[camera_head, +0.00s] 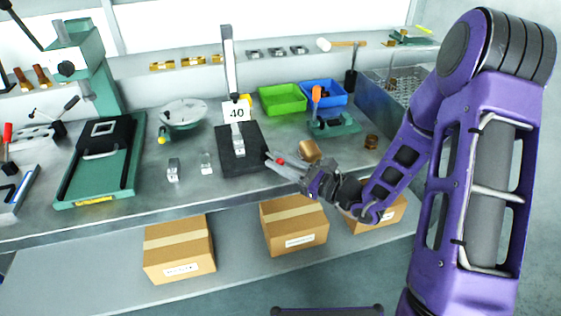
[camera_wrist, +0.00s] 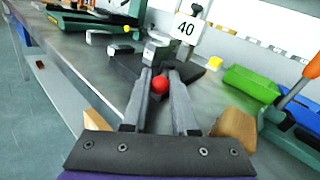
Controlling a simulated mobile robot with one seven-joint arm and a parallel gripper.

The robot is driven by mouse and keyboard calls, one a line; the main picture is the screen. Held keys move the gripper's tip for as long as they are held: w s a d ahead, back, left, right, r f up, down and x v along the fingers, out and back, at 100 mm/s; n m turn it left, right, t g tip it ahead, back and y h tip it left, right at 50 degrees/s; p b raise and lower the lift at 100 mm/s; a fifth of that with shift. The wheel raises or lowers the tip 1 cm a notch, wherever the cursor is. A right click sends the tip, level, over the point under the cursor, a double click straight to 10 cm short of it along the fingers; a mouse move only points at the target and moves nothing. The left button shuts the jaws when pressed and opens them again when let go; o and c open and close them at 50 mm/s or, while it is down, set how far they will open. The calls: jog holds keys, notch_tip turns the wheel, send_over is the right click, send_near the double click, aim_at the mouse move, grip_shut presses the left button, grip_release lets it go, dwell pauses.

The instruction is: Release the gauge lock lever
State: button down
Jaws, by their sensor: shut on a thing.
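The gauge stands on the bench with a dark base (camera_head: 231,163), a tall upright column (camera_head: 229,62) and a white tag reading 40 (camera_head: 236,111). The tag also shows in the wrist view (camera_wrist: 186,29). A silver block (camera_wrist: 155,51) sits low on the gauge. The lock lever's red round knob (camera_wrist: 160,84) is between the fingers of my gripper (camera_wrist: 160,77), which is shut on it. In the head view my gripper (camera_head: 273,161) is at the right edge of the base. The lever's shaft is hidden, so its angle cannot be told.
A wooden block (camera_head: 309,150) lies close to my gripper's right side. Green (camera_head: 283,99) and blue (camera_head: 323,93) bins stand behind. Small metal blocks (camera_head: 173,170) are left of the gauge. Cardboard boxes (camera_head: 294,224) rest on the lower shelf.

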jog(key=shift+s+a+m+t+h+b, duration=0.2)
jog(key=shift+a+m+t+h+b, duration=0.1)
jog(key=shift+m+t+h, duration=0.35)
jog(key=shift+s+a+m+t+h+b, duration=0.15)
jog(key=shift+a+m+t+h, duration=0.1)
jog(key=shift+m+t+h, duration=0.4)
jog(key=c, duration=0.7)
grip_release()
jog(key=shift+d, duration=0.1)
